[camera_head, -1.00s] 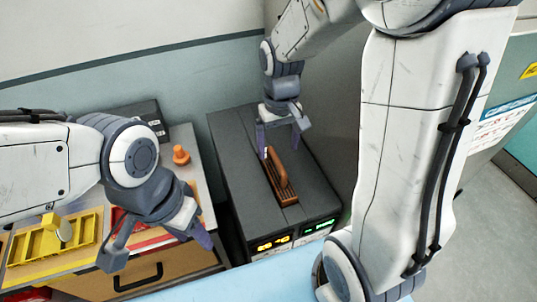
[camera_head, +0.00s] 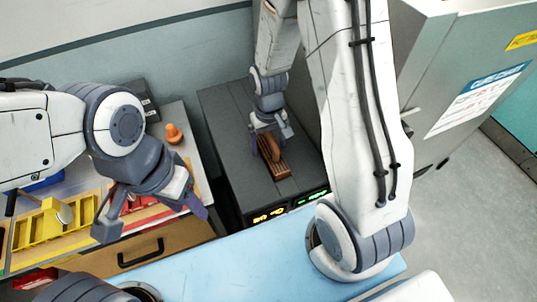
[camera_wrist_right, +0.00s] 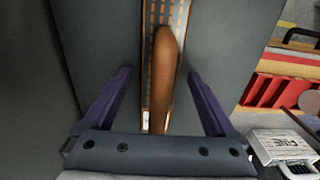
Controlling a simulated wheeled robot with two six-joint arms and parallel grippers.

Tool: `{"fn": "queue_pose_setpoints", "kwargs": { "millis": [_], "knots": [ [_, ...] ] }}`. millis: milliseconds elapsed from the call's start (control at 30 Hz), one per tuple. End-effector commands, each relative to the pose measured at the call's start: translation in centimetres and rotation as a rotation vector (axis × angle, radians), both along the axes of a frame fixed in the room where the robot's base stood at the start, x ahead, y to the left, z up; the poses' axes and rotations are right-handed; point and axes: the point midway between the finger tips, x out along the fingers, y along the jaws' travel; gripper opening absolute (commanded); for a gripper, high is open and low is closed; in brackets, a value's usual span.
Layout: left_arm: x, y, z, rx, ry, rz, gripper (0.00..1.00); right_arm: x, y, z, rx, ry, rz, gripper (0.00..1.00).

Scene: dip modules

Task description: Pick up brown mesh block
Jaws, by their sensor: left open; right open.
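The brown mesh block (camera_head: 272,158) sits in the top of a dark grey cabinet (camera_head: 235,150), with an upright brown handle along it. In the right wrist view the handle (camera_wrist_right: 164,75) runs lengthwise between the two fingers, with orange mesh slots beside it. My right gripper (camera_head: 270,140) is over the far end of the block, pointing down. It is open, and in the right wrist view its purple fingers (camera_wrist_right: 160,100) stand apart on either side of the handle, with gaps. My left gripper (camera_head: 155,220) is open and empty above the bench at the left.
A wooden bench (camera_head: 140,255) at the left holds a yellow rack (camera_head: 45,228), a red tray (camera_head: 135,205) and an orange knob (camera_head: 173,133). A light blue surface (camera_head: 240,262) lies in front of the cabinet. A grey wall unit (camera_head: 465,80) stands at the right.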

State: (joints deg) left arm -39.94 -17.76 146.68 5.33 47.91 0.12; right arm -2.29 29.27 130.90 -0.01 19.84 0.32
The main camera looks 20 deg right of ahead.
Motion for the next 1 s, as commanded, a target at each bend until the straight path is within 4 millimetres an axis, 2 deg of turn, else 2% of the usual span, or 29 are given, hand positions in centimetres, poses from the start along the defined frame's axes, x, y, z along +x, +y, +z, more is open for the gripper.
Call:
{"fn": "queue_pose_setpoints", "kwargs": {
  "millis": [133, 167, 300, 400, 767, 1000],
  "knots": [
    [0.0, 0.0, 0.0, 0.000, 0.000, 0.000, 0.50, 0.0, 0.0, 0.0, 0.000, 0.000, 0.000, 0.91],
    [0.0, 0.0, 0.0, 0.000, 0.000, 0.000, 0.50, 0.0, 0.0, 0.0, 0.000, 0.000, 0.000, 0.87],
    [0.0, 0.0, 0.0, 0.000, 0.000, 0.000, 0.50, 0.0, 0.0, 0.0, 0.000, 0.000, 0.000, 0.34],
    [0.0, 0.0, 0.0, 0.000, 0.000, 0.000, 0.50, 0.0, 0.0, 0.0, 0.000, 0.000, 0.000, 0.00],
    [0.0, 0.0, 0.0, 0.000, 0.000, 0.000, 0.50, 0.0, 0.0, 0.1, 0.000, -0.001, 0.000, 0.00],
    [0.0, 0.0, -0.2, 0.000, 0.000, 0.000, 0.50, 0.2, 0.0, 1.7, 0.000, -0.005, 0.000, 0.00]
  ]
}}
